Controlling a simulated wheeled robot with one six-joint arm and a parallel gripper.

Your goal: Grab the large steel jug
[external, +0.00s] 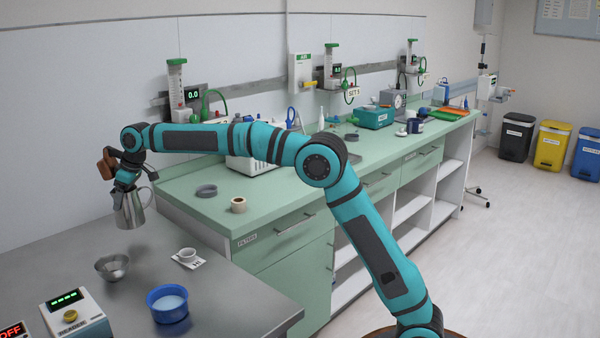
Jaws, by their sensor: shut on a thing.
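The large steel jug (130,211) is at the left of the external view, upright, with its handle to the right. My gripper (126,184) is at the top of the jug, pointing down, and is shut on it. The fingertips are small here and partly hidden by my wrist and the jug. The jug is at the back of the grey steel table (228,296); I cannot tell for sure whether its base touches the table.
The green counter (270,205) rises to the right, with a tape roll (238,205).

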